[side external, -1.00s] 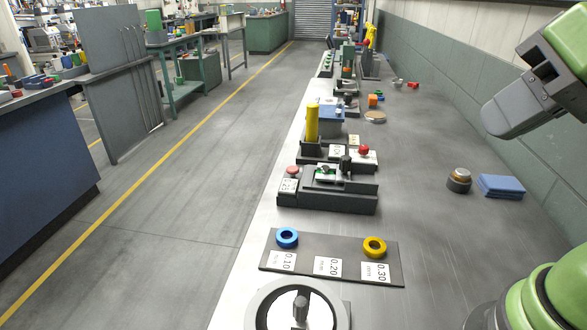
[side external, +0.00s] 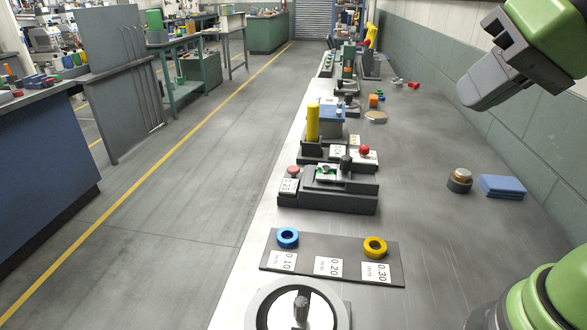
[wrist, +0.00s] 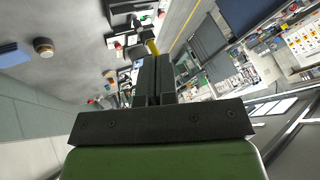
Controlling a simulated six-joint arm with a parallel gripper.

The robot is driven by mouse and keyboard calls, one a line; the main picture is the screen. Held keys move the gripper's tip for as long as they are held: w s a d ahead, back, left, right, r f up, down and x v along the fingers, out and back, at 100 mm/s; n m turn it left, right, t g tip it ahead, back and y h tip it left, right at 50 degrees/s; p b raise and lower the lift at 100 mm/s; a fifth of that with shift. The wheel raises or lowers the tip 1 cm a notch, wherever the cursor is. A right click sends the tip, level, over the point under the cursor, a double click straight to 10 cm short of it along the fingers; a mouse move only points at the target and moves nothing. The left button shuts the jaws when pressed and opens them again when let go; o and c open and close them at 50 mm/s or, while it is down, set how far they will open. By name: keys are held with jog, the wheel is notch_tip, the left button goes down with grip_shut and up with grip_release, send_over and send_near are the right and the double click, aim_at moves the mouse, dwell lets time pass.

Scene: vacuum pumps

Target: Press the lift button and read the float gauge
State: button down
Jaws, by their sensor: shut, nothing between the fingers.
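A low dark fixture (side external: 330,203) stands on the bench, with a red button (side external: 292,170) above a white label (side external: 289,187) at its left end and a black knob (side external: 346,163) on top. Behind it are a red ball knob (side external: 364,150) and an upright yellow cylinder (side external: 312,124). I cannot tell which of these is the lift button or the float gauge; label text is too small to read. My gripper (side external: 468,100) is shut and empty, high above the bench at the upper right, apart from everything. In the wrist view its fingers (wrist: 155,62) are together.
A dark plate (side external: 330,248) in front carries a blue ring (side external: 287,238), a yellow ring (side external: 375,247) and number labels. A brass-topped cylinder (side external: 460,180) and blue cloth (side external: 502,187) lie right. Bench between is clear.

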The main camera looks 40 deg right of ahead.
jog(key=w+d+r+m+h, duration=0.1)
jog(key=w+d+m+h, duration=0.1)
jog(key=w, duration=1)
jog(key=m+t, duration=0.2)
jog(key=m, duration=0.2)
send_over(295, 168)
notch_tip(295, 168, down, 18)
jog(key=shift+s+h, duration=0.1)
jog(key=shift+h, duration=0.3)
jog(key=shift+f, duration=4.35)
jog(key=shift+f, duration=0.15)
jog(key=shift+f, duration=0.25)
